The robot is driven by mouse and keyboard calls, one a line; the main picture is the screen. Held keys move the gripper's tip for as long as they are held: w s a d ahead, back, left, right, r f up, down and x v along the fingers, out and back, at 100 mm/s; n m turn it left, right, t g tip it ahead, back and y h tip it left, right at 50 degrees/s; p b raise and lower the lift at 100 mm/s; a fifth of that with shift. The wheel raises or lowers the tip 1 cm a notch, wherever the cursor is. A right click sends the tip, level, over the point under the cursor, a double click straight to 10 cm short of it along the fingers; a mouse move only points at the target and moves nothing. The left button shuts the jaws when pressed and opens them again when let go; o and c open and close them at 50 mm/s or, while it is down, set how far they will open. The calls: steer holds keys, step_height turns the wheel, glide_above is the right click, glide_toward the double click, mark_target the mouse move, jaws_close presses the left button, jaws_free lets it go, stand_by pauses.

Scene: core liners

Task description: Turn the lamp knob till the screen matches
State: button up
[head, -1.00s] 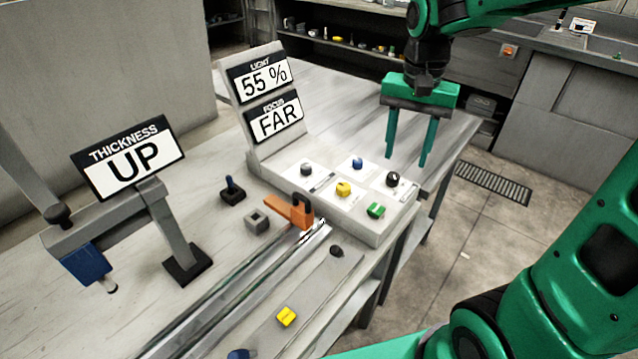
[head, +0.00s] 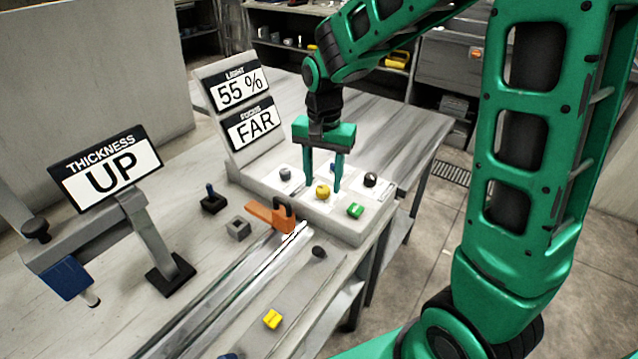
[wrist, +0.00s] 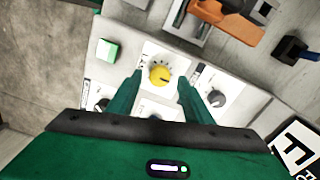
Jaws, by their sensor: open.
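The control panel (head: 340,228) is a pale sloped box with several knobs. My gripper (head: 322,186) is open over it, its two green fingers pointing down on either side of the yellow knob (head: 322,192). In the wrist view the yellow knob (wrist: 160,75) shows between and just beyond the fingertips (wrist: 158,82); I cannot tell if they touch it. A grey knob (head: 285,174) lies to its left and a dark knob (head: 370,179) to its right. The LIGHT screen (head: 236,89) reads 55 %. The FOCUS screen (head: 250,125) reads FAR. Which knob is the lamp's is not legible.
A green block-like control (head: 355,210) sits at the panel's front. An orange clamp (head: 270,214) and metal rail (head: 240,285) lie left of the panel. The THICKNESS screen (head: 108,168) reads UP on a stand. The bench behind the panel is clear.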

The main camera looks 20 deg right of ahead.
steer(key=shift+f, duration=0.85)
steer(key=shift+c, duration=0.3)
steer(key=c, duration=1)
steer(key=shift+a, duration=0.3)
steer(key=shift+d, duration=0.2)
